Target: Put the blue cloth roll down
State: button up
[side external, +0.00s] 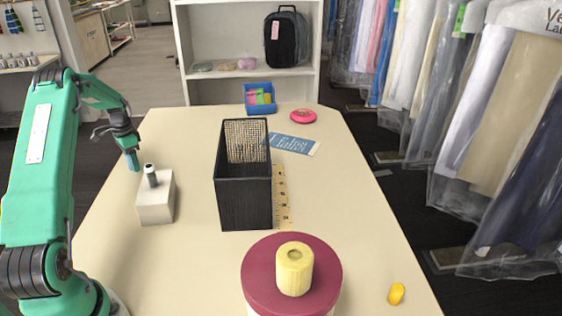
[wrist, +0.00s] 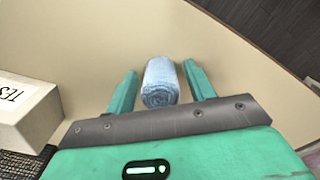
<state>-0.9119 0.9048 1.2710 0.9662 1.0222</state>
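The blue cloth roll (wrist: 160,82) is between the two fingers of my gripper (wrist: 161,72) in the wrist view, its spiral end facing the camera. A narrow strip of tabletop shows between the roll and each finger, so the fingers look open around it, not pressed on it. In the side view my gripper (side external: 130,147) points down near the table's left edge, and the blue roll (side external: 133,161) shows just below it. I cannot tell for certain whether the roll's lower end touches the table.
A white box (side external: 155,204) with a dark-capped bottle stands close to my gripper; it also shows in the wrist view (wrist: 30,115). A black mesh bin (side external: 243,200) stands mid-table. A maroon round stand (side external: 262,285) is at the front. The left rear tabletop is clear.

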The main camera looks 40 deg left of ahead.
jog(key=shift+r, duration=0.15)
notch_tip(320, 180, up, 12)
dwell(0.7)
dwell(0.5)
jog(key=w+d+r+t, duration=0.1)
jog(key=d+r, duration=0.4)
jog(key=d, duration=0.4)
jog(key=d+r+y, duration=0.1)
jog(key=d+r, duration=0.3)
jog(key=d, duration=0.5)
jog(key=w+d+r+t, duration=0.1)
jog(key=d+r, duration=0.4)
jog(key=d, duration=0.4)
jog(key=s+d+f+n+t+h, duration=0.1)
jog(key=s+d+f+t, duration=0.1)
jog(key=s+d, duration=1.3)
jog(key=d+t, duration=0.1)
jog(key=d, duration=0.3)
jog(key=shift+t, duration=0.3)
